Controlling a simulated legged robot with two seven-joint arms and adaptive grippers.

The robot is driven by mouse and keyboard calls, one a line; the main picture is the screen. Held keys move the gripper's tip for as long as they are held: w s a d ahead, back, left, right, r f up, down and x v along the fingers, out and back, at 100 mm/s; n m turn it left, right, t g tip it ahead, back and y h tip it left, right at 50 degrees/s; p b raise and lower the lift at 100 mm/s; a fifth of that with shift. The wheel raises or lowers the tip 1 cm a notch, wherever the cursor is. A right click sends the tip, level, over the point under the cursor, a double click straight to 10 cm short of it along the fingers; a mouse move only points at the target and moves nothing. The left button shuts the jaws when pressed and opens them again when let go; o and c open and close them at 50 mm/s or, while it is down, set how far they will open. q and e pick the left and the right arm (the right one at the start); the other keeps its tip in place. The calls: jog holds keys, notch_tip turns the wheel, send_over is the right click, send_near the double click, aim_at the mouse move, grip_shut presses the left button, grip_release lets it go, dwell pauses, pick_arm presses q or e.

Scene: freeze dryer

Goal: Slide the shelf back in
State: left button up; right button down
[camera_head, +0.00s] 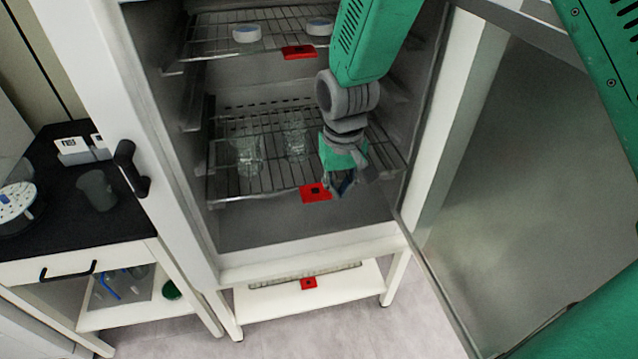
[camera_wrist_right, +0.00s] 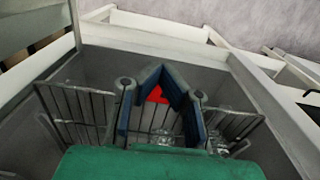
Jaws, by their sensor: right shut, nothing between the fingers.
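The freeze dryer cabinet (camera_head: 262,235) is open, with wire shelves inside. The lower wire shelf (camera_head: 262,182) carries clear glassware (camera_head: 249,152) and has a red tag (camera_head: 316,192) on its front edge. The upper wire shelf (camera_head: 205,45) carries two round white items (camera_head: 246,34) and has its own red tag (camera_head: 299,52). My right gripper (camera_head: 344,186) is shut and empty at the front edge of the lower shelf, just right of its tag. In the right wrist view the shut fingers (camera_wrist_right: 162,70) overlap the red tag (camera_wrist_right: 157,96); contact is unclear. My left gripper is out of view.
The cabinet door (camera_head: 530,180) stands open on the right. A black door handle (camera_head: 131,168) projects on the left. A black-topped bench (camera_head: 70,222) with a grey cup (camera_head: 97,190) stands at left. A low white stand (camera_head: 345,285) with another red tag is below the cabinet.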

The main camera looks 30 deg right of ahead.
jog(key=w+f, duration=0.4)
jog(key=f, duration=0.4)
jog(key=shift+w+d+f+p, duration=0.25)
jog(key=shift+d+f+p, duration=0.1)
jog(key=shift+f+p, duration=0.05)
